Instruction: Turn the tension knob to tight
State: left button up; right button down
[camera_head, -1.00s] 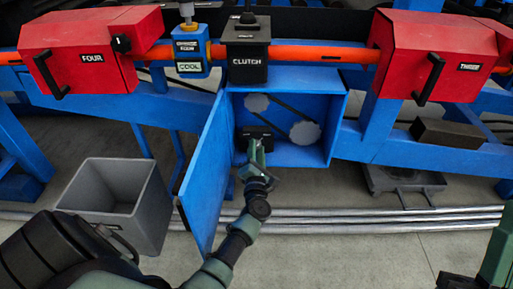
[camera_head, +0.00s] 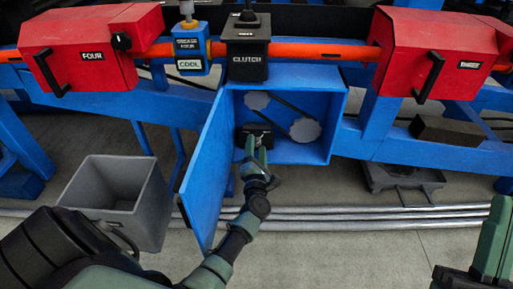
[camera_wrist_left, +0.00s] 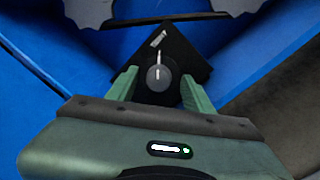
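The tension knob (camera_wrist_left: 159,77) is a grey round knob with a white pointer line, on a black plate (camera_wrist_left: 180,50) inside the open blue box. In the left wrist view a small white label sits on the plate above the knob; its text is too small to read. My left gripper (camera_wrist_left: 158,88) is open, with its green fingers on either side of the knob; I cannot tell whether they touch it. In the head view my left gripper (camera_head: 255,152) reaches into the box and partly hides the black plate. My right arm shows only as a green part at the lower right edge; its fingers are out of view.
The blue box (camera_head: 337,115) holds two grey pulleys (camera_head: 305,130) and a belt. Its door (camera_head: 208,170) stands open to the left, close to my left arm. A grey bin (camera_head: 120,200) stands left of the door. A clutch box (camera_head: 247,60) and red housings are above.

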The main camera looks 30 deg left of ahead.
pick_arm(q)
jog(key=shift+s+d, duration=0.1)
jog(key=shift+s, duration=0.05)
jog(key=p+v, duration=0.1)
jog(key=v, duration=0.6)
jog(key=shift+s, duration=0.2)
pick_arm(e)
jog(key=w+f+g+h, duration=0.1)
jog(key=w+f+g, duration=0.2)
jog(key=f, duration=0.2)
jog(key=shift+w+a+f+g, duration=0.15)
jog(key=shift+w+g, duration=0.25)
pick_arm(q)
jog(key=shift+d, duration=0.1)
